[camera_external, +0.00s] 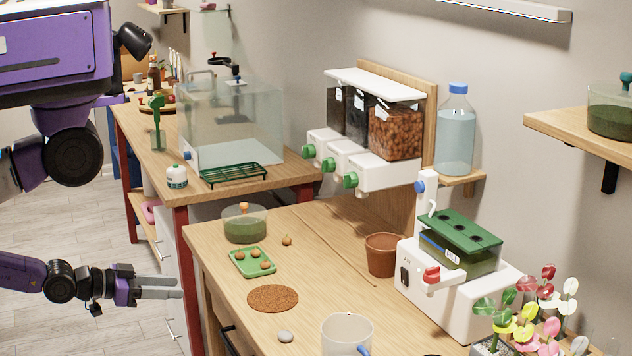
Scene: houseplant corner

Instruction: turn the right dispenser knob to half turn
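The dispenser (375,79) is mounted on a wooden board on the wall above the table. It has three clear bins under a white lid and three white spouts, each with a green knob. The right knob (350,180) is on the spout below the bin of brown balls; its turn angle is too small to tell. The middle knob (328,164) and left knob (309,150) are to its left. My gripper (178,288) is at the lower left, off the table's left edge and far from the knobs. Its two fingers look apart, with nothing between them.
The wooden table (330,222) holds a green tray (241,266) with small balls, a cork mat (272,298), a brown pot (381,262) and a white machine with a red knob (432,274). A glass tank (215,125) stands behind. A thin stick lies below the dispenser.

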